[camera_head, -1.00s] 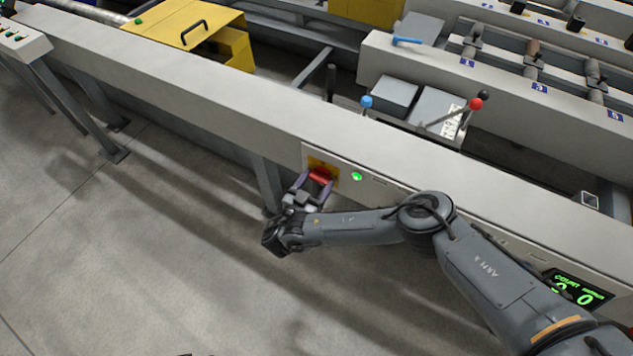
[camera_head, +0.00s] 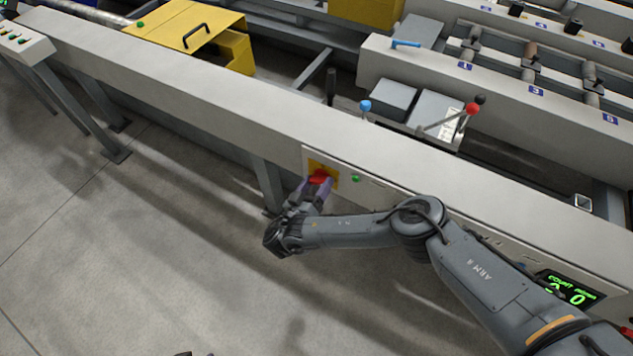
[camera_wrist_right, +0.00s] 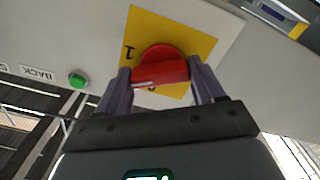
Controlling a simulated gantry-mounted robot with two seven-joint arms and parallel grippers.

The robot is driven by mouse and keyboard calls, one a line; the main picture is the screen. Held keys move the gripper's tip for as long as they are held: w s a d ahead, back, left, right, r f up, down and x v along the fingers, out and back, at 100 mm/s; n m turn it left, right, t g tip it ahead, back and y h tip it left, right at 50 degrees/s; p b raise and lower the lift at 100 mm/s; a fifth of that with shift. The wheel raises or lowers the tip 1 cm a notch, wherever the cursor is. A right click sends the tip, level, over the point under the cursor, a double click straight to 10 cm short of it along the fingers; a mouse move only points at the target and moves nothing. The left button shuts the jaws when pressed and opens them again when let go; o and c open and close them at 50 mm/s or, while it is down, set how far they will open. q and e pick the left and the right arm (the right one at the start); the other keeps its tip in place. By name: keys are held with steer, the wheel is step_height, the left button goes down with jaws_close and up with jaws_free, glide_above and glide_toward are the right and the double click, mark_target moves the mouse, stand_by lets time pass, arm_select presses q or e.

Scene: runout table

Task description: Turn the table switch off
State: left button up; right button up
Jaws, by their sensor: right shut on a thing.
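The table switch (camera_head: 319,177) is a red rotary knob with a bar handle on a yellow plate (camera_head: 331,168), set in the front panel of the long grey table. My right gripper (camera_head: 311,190) is shut on the bar handle. In the right wrist view, the red handle (camera_wrist_right: 160,73) lies between the two purple fingers (camera_wrist_right: 162,84), almost level. The yellow plate there shows a "1" on the left; a mark below the handle is partly covered.
A green button (camera_head: 355,178) sits just right of the switch and looks unlit; the wrist view shows it too (camera_wrist_right: 77,80). A green-digit count display (camera_head: 572,288) is further right. Levers with red and blue knobs (camera_head: 472,109) stand behind the table. Floor in front is clear.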

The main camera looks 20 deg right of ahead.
steer(key=n+p, duration=0.2)
steer(key=n, duration=0.4)
steer(key=shift+r+n, duration=0.15)
steer(key=shift+n, duration=0.15)
steer(key=n+p, duration=0.1)
steer(key=n, duration=0.2)
steer(key=shift+n, duration=1.2)
steer(key=o, duration=1)
steer(key=shift+o, duration=0.2)
steer(key=shift+a, duration=0.15)
